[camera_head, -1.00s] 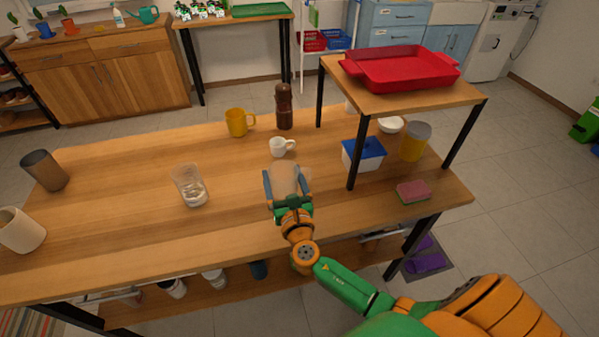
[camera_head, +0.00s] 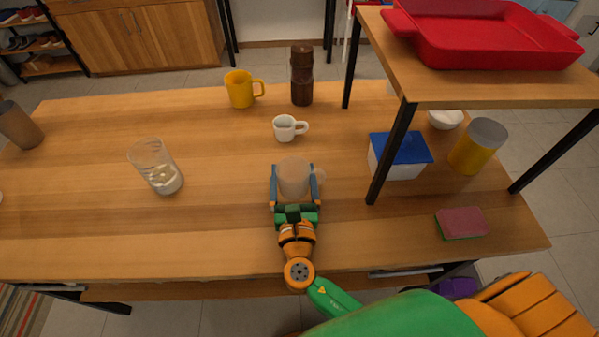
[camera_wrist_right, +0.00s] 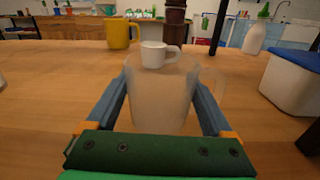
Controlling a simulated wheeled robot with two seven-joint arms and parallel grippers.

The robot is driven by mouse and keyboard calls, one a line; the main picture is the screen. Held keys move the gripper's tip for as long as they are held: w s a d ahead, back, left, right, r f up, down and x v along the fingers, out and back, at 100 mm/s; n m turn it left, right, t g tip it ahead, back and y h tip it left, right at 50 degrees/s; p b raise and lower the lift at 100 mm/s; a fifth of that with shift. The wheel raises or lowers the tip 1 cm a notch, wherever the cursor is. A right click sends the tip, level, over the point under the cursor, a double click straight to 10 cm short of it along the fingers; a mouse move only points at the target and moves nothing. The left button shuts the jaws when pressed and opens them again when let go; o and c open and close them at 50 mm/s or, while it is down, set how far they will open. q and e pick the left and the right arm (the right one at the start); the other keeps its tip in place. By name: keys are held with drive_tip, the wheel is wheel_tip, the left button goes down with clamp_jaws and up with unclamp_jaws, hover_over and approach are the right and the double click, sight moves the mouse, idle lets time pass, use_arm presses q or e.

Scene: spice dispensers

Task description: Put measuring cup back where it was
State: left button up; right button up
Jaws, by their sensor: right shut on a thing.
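The measuring cup (camera_head: 294,178) is a translucent, frosted cup with a handle on its right side. It stands upright at the front middle of the wooden table. My right gripper (camera_head: 294,186) is shut around it, one finger on each side. In the right wrist view the cup (camera_wrist_right: 160,95) fills the space between the blue-grey fingers of the gripper (camera_wrist_right: 161,105). I cannot tell whether its base touches the table. My left gripper is not in view.
A small white cup (camera_head: 285,128) stands just behind, with a yellow mug (camera_head: 240,90) and a brown grinder (camera_head: 302,76) farther back. A clear glass (camera_head: 156,168) stands left. A blue-lidded box (camera_head: 399,153) and a raised shelf (camera_head: 480,92) are right. The front left table is clear.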

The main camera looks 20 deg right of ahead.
drive_tip(key=o, duration=1.2)
drive_tip(key=shift+s+a, duration=0.15)
drive_tip(key=shift+s, duration=0.1)
drive_tip(key=shift+o, duration=0.5)
drive_tip(key=shift+s+a+r, duration=0.2)
drive_tip(key=shift+a, duration=0.2)
drive_tip(key=shift+s+d+f, duration=0.1)
drive_tip(key=shift+d+f, duration=0.05)
drive_tip(key=shift+f, duration=0.05)
drive_tip(key=b+v, duration=0.1)
drive_tip(key=v, duration=0.9)
drive_tip(key=shift+s+r, duration=0.1)
drive_tip(key=shift+s, duration=0.3)
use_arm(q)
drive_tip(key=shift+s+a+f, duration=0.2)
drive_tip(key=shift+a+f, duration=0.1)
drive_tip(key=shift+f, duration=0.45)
use_arm(e)
drive_tip(key=shift+s+a+r, duration=0.1)
drive_tip(key=shift+s+a, duration=0.15)
drive_tip(key=shift+s, duration=0.1)
